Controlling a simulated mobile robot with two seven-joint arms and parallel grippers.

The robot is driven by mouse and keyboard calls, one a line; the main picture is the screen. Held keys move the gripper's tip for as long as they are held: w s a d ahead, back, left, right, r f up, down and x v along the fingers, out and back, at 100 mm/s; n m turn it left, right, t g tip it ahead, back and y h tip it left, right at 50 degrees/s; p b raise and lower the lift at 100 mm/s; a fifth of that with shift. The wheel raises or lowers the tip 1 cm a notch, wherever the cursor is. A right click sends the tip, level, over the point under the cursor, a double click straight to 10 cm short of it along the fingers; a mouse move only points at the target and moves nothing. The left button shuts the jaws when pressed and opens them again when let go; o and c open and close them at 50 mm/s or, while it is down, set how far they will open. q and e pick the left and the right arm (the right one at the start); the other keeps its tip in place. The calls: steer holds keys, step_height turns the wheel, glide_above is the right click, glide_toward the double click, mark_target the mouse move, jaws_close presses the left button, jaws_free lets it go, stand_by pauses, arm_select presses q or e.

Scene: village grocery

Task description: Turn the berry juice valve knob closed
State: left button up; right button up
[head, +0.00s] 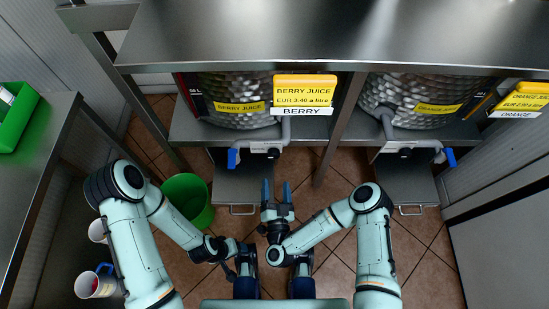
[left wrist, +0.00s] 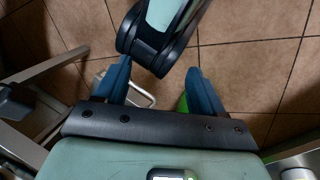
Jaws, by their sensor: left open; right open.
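The berry juice valve (head: 258,149) sits under the drum with the BERRY sign in the head view.
The orange juice valve (head: 425,149) with its own blue knob (head: 450,157) is to the right. A green bucket (head: 187,200) stands on the tiled floor by my left arm. A metal drip shelf (head: 243,190) lies below the berry valve. A steel counter (head: 60,135) runs along the left.

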mark_target(274, 157)
steer(key=w+b, duration=0.1)
steer(key=w, duration=0.9)
steer(key=shift+w+a+b, duration=0.2)
steer(key=shift+w+b, duration=0.1)
steer(key=shift+b, duration=0.05)
arm_select(q)
steer(key=shift+t, duration=0.5)
steer(key=w, duration=0.1)
steer(key=w+a+f, duration=0.1)
steer(key=w+f, duration=0.1)
steer(key=shift+w+a+f, duration=0.1)
steer(key=shift+a+f, duration=0.1)
steer(key=shift+a, duration=0.05)
arm_select(e)
steer(key=c, duration=1.1)
steer(key=shift+o, duration=0.2)
